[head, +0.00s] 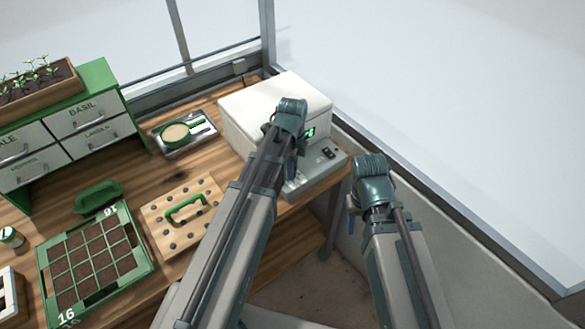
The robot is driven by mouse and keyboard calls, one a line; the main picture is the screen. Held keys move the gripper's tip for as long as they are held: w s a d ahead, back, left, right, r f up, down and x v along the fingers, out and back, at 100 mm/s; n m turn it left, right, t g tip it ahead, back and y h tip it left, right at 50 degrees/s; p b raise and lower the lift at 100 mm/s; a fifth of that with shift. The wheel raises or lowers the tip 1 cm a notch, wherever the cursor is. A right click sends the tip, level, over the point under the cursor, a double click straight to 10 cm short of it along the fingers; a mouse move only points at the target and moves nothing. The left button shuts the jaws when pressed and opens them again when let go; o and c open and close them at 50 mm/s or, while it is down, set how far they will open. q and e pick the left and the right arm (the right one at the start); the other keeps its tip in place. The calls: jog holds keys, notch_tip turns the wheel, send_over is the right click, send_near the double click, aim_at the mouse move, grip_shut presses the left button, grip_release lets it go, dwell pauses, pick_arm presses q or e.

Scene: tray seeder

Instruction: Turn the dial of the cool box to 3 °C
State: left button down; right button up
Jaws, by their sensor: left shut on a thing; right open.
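The cool box (262,97) is a white box at the back right of the bench, with a grey front ledge (325,170). A small green lit display (310,132) shows on its front; its digits are too small to read. My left gripper (299,146) is at the front of the cool box, beside the display, shut on the dial. The dial itself is hidden behind my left gripper and arm, so its setting cannot be seen. My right gripper (351,207) is open and empty, right of the cool box and beyond the bench edge.
A wooden dibber board with a green handle (152,213) and a green seed tray (150,270) lie nearer. Labelled drawers (93,113) stand at the left.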

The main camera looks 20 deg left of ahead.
pick_arm(q)
jog(key=n, duration=2.2)
jog(key=shift+a+n, duration=0.1)
jog(key=shift+n, duration=0.2)
jog(key=n, duration=0.5)
jog(key=shift+n, duration=0.4)
